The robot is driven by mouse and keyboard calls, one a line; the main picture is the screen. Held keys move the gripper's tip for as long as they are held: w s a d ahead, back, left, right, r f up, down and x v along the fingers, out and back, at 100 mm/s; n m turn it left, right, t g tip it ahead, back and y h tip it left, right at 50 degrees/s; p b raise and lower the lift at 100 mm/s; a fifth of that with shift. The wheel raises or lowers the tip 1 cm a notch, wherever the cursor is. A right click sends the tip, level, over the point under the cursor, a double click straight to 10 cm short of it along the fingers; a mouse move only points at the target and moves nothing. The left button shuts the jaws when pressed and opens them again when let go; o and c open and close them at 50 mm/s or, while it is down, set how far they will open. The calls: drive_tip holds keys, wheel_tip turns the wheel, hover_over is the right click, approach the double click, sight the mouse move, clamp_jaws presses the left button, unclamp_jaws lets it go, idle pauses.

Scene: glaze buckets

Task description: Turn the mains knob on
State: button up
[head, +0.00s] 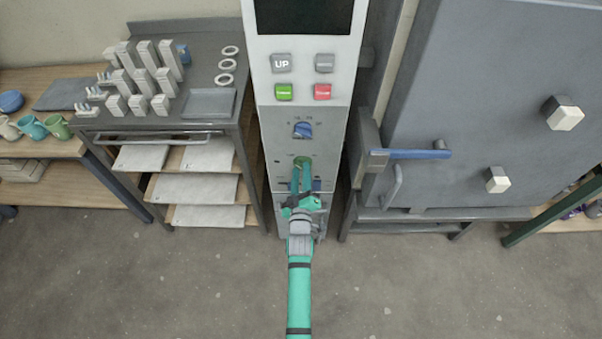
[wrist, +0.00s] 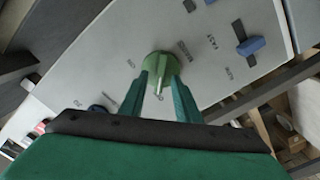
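A round green knob (head: 302,161) sits on the grey panel of the control column, below a blue dial. It also shows in the wrist view (wrist: 157,62), with a raised grip and a pale mark pointing down the picture at my gripper. Small lettering stands around it, too small to read surely. My gripper (head: 302,176) reaches toward this knob from the front. In the wrist view its two green fingers (wrist: 161,82) stand apart, one on each side of the knob's raised grip, with a gap visible. I cannot tell whether the tips touch the knob.
A blue dial (head: 303,130) is above the green knob, and a blue switch (wrist: 250,46) is at the wrist view's upper right. UP, green and red buttons (head: 323,92) are higher. A kiln door with a blue handle (head: 410,154) stands right; a loaded rack (head: 165,125) stands left.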

drive_tip(key=shift+w, duration=0.15)
drive_tip(key=shift+c, duration=0.3)
clamp_jaws()
drive_tip(key=shift+m, duration=0.4)
drive_tip(key=m, duration=1.1)
drive_tip(key=d+m, duration=0.1)
drive_tip(key=m, duration=0.4)
drive_tip(key=shift+f+m, duration=0.1)
drive_tip(key=shift+m, duration=0.6)
drive_tip(key=shift+a, duration=0.1)
